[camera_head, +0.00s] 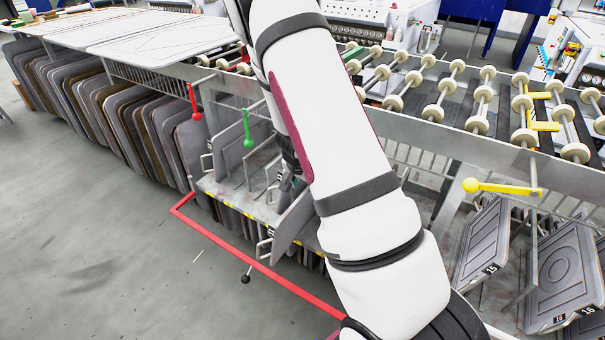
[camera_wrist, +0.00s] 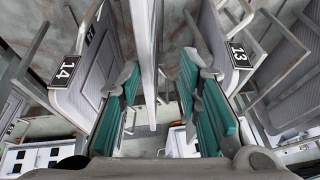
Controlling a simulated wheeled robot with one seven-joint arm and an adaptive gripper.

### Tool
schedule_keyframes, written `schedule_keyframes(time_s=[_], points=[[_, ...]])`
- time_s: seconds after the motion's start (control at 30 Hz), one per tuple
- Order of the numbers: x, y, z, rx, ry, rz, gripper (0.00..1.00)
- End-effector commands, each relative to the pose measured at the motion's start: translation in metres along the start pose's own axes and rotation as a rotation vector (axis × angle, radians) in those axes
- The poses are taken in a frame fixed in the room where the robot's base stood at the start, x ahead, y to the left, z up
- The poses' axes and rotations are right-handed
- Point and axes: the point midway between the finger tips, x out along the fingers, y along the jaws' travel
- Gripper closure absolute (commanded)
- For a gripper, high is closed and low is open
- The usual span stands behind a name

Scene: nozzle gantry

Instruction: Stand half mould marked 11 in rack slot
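A grey panel, seen edge-on in the wrist view (camera_wrist: 146,60), stands upright between the teal pads of my gripper (camera_wrist: 160,80). My fingers are spread. A gap shows between the panel and the right pad; contact on the left side is unclear. No number is readable on this edge. In the head view my arm covers most of the gripper (camera_head: 292,165), and a grey panel (camera_head: 291,222) stands tilted just below it on the rack (camera_head: 235,192). Half moulds marked 14 (camera_wrist: 75,95) and 13 (camera_wrist: 222,35) stand on either side.
Metal rack dividers stand close by. A red rail (camera_head: 255,262) runs along the front, with red (camera_head: 194,100) and green (camera_head: 247,128) levers above. Many panels (camera_head: 110,105) stand at left; moulds marked 15 (camera_head: 482,245) and 16 (camera_head: 562,275) hang at right. Floor at left is clear.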

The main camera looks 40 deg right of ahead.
Motion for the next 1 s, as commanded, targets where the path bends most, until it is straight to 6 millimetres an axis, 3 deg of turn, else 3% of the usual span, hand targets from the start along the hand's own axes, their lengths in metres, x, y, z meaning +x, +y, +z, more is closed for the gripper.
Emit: schedule_keyframes(time_s=[0.5, 1.0], points=[[-0.058, -0.001, 0.000, -0.002, 0.001, -0.001, 0.68], [-0.067, 0.000, 0.000, 0.001, 0.001, 0.000, 0.68]])
